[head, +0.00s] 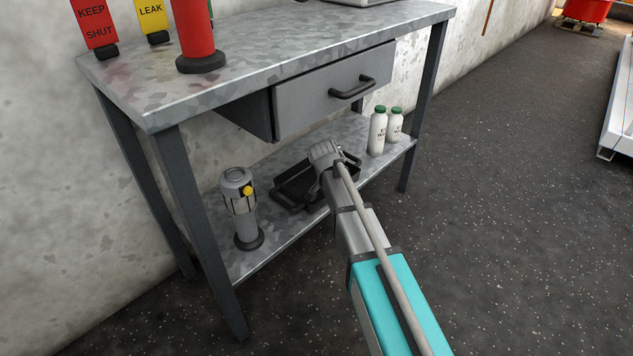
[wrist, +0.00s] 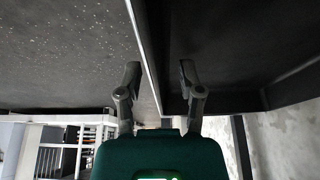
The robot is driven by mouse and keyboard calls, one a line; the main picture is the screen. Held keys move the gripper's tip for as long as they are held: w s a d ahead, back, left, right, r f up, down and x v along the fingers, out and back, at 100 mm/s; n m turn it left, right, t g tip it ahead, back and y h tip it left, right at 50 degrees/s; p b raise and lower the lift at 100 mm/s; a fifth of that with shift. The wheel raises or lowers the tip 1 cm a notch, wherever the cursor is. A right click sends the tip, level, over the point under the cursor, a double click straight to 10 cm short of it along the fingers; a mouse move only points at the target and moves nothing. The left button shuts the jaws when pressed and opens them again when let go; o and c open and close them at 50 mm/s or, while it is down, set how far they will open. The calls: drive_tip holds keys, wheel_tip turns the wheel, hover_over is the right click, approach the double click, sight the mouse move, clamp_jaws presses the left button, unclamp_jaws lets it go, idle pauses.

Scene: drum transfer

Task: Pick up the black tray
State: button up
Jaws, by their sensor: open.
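The black tray (head: 293,188) lies on the lower shelf of the grey workbench, with a handle at its near left end. My arm covers its middle in the head view. My gripper (wrist: 158,70) is open, its two fingers apart with nothing held between them. In the head view the wrist end of my arm is over the tray, and the fingertips are hidden. In the wrist view a pale edge of a dark surface runs between the fingers; I cannot tell whether the tray shows there.
A grey canister with a yellow knob (head: 239,207) stands left of the tray. Two white bottles with green caps (head: 378,133) stand to the right. A closed drawer (head: 333,88) hangs above the shelf. A table leg (head: 203,232) stands at the near left.

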drive_tip(key=shift+c, duration=0.2)
clamp_jaws()
drive_tip(key=shift+r, duration=0.1)
idle(0.5)
drive_tip(key=shift+s+d+r+p, duration=0.15)
drive_tip(key=shift+r+p, duration=0.4)
drive_tip(key=shift+p, duration=0.1)
wheel_tip(320, 180, up, 6)
drive_tip(key=p, duration=0.6)
drive_tip(key=shift+r, duration=0.15)
drive_tip(key=s+d, duration=1.2)
drive_tip(key=d, duration=0.3)
drive_tip(key=shift+d+f, duration=0.25)
drive_tip(key=shift+f, duration=0.05)
